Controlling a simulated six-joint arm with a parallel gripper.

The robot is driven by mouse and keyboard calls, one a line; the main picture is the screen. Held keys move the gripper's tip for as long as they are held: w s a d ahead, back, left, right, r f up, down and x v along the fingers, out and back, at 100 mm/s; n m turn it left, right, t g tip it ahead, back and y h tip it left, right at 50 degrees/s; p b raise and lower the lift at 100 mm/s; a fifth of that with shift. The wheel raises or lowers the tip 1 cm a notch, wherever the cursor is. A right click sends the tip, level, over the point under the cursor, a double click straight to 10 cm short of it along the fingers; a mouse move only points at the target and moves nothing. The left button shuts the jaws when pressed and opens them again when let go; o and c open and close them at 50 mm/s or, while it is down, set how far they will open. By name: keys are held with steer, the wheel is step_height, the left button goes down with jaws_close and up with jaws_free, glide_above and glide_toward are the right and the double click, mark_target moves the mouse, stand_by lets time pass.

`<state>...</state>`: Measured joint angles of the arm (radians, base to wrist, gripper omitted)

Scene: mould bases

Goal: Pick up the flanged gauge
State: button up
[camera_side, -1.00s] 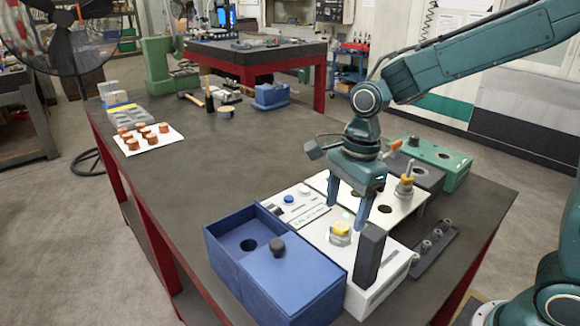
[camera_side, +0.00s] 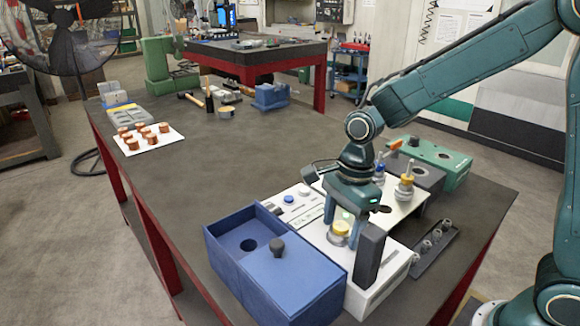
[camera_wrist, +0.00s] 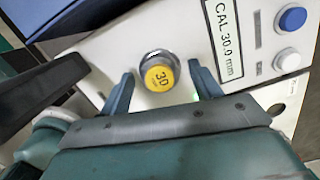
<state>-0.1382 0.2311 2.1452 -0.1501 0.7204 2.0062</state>
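A gauge with a yellow cap (camera_side: 341,228) marked 30 and a grey metal body stands upright on the white box labelled CAL 30.0 mm (camera_side: 318,237). I take it as the flanged gauge; its lower part is partly hidden. In the wrist view the yellow-capped gauge (camera_wrist: 158,76) shows between and just beyond my fingertips. My gripper (camera_side: 343,220) is open and low over the gauge, one finger on each side. In the wrist view my gripper (camera_wrist: 165,92) has a visible gap beside each side of the gauge.
A dark upright block (camera_side: 369,256) stands close in front of the gauge. A blue box (camera_side: 275,280) with a black knob is at the left. Behind are a white plate with a yellow-collared pin (camera_side: 404,187) and a blue-collared pin (camera_side: 379,172), and a green box (camera_side: 440,158). The table's left half is mostly free.

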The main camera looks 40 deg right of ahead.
steer(key=c, duration=1.3)
steer(key=shift+r, duration=0.25)
step_height(320, 180, up, 20)
steer(key=shift+f, duration=0.2)
